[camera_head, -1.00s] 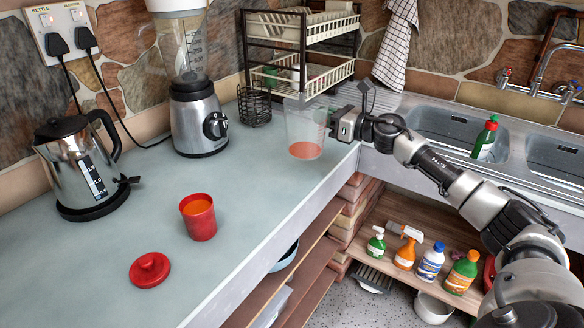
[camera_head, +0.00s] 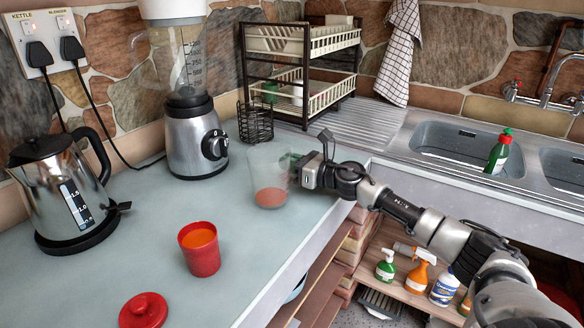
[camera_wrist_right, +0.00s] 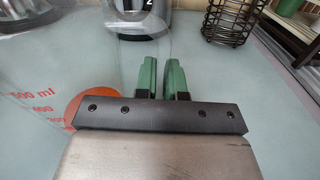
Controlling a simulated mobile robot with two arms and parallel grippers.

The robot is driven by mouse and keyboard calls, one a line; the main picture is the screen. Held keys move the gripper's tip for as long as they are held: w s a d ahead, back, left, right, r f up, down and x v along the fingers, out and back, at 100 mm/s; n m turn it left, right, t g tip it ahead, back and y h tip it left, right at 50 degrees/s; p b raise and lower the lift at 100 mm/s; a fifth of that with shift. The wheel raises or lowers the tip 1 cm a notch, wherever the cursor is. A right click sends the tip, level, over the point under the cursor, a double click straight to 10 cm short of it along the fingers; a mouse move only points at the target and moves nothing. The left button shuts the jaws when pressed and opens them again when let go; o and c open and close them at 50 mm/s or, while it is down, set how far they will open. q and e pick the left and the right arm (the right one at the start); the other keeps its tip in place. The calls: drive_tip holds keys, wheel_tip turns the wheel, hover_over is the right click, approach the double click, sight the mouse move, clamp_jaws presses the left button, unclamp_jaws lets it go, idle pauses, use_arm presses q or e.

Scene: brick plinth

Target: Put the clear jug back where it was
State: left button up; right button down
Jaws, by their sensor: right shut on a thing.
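The clear jug (camera_head: 268,172) is see-through, with a little orange liquid at its bottom. It is upright over the counter, right of the blender; I cannot tell whether its base touches the counter. My right gripper (camera_head: 293,168) is shut on the jug at its right side. In the right wrist view, the green fingers of the gripper (camera_wrist_right: 163,80) are close together, with the jug's wall, red volume marks and orange liquid (camera_wrist_right: 92,104) around and behind them. My left gripper is not in view.
The blender (camera_head: 196,140), a black wire holder (camera_head: 255,122) and a dish rack (camera_head: 300,75) stand behind. A red cup (camera_head: 199,250) of orange liquid, a red lid (camera_head: 143,311) and the kettle (camera_head: 65,190) are left. The counter (camera_head: 140,245) between cup and jug is clear.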

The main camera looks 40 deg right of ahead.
drive_tip(key=shift+d+f, duration=0.3)
drive_tip(key=shift+f, duration=0.05)
drive_tip(key=shift+a, duration=0.3)
drive_tip(key=shift+f, duration=0.15)
drive_tip(key=c, duration=1.2)
unclamp_jaws()
drive_tip(key=shift+d, duration=0.1)
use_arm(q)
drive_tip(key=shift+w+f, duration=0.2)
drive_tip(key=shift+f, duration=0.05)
